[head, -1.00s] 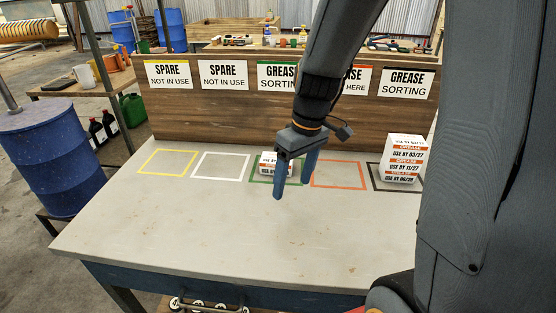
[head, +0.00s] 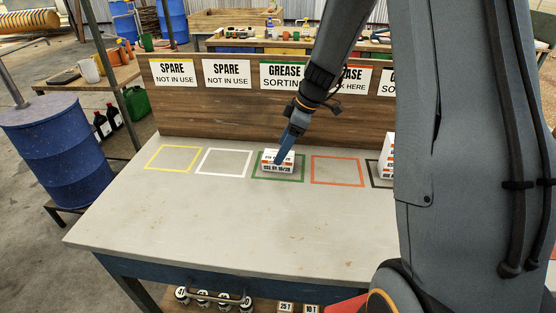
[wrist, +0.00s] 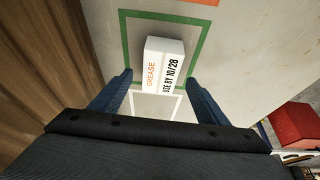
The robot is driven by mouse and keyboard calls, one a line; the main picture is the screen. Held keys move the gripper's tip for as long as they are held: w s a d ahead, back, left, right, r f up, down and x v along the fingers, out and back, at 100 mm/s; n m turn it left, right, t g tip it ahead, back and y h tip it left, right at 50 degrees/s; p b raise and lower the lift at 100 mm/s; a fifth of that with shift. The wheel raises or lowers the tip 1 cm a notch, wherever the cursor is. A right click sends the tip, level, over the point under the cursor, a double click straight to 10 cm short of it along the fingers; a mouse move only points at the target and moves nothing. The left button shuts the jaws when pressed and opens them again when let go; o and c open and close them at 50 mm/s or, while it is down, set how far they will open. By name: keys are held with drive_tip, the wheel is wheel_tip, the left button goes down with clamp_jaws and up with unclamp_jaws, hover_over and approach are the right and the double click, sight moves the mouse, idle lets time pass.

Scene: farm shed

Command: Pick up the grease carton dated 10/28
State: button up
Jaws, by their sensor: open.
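The grease carton dated 10/28 (head: 277,167) is a white box with orange and black print. It lies inside the green-outlined square (head: 258,179) on the bench. In the wrist view the carton (wrist: 164,65) reads "GREASE USE BY 10/28" and shows ahead of my gripper, between the lines of its two fingers. My gripper (head: 282,158) is open, and its fingers partly cover the carton in the head view. Both blue fingers show in the wrist view (wrist: 154,90), apart and with nothing held. Whether they touch the carton is not clear.
A stack of grease cartons (head: 387,160) stands in the black-outlined square at right, partly hidden by my arm. Yellow (head: 150,166), white (head: 201,172) and orange (head: 316,183) squares look empty. A wooden back board (head: 225,121) with signs stands behind. The bench front (head: 210,225) is clear.

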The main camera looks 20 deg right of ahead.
drive_tip(key=p+x, duration=0.1)
drive_tip(key=x, duration=0.3)
drive_tip(key=shift+f, duration=0.25)
drive_tip(key=shift+f, duration=0.15)
idle(0.6)
drive_tip(key=c, duration=1.2)
